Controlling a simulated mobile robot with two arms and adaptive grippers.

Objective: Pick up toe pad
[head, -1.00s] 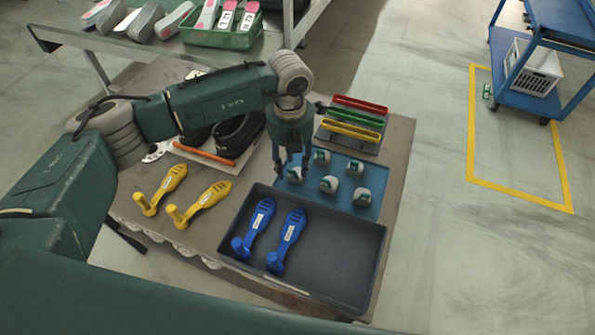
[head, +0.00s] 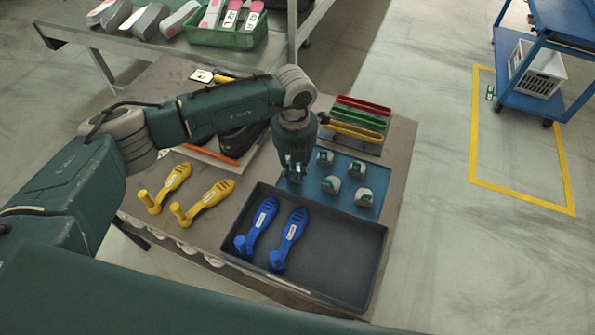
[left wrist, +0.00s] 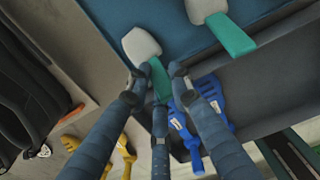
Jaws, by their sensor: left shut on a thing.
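The toe pads are small grey-white pads with green handles. Several stand on a blue mat (head: 345,209), such as one toe pad (head: 331,184) just right of my left gripper. My left gripper (head: 294,178) reaches down over the mat's left part. In the left wrist view my left gripper (left wrist: 158,90) is shut on the green handle of a toe pad (left wrist: 141,46), whose pale pad sticks out past the fingertips. The head view mostly hides this held pad, and I cannot tell if it is clear of the mat. My right gripper is not in view.
A dark tray (head: 340,290) with two blue shoe-shaped tools lies just in front of the mat. Two yellow shoe-shaped tools (head: 208,202) lie to its left. Dark shoes (head: 240,140) lie behind my arm. Red, green and yellow holders (head: 357,120) stand behind the mat.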

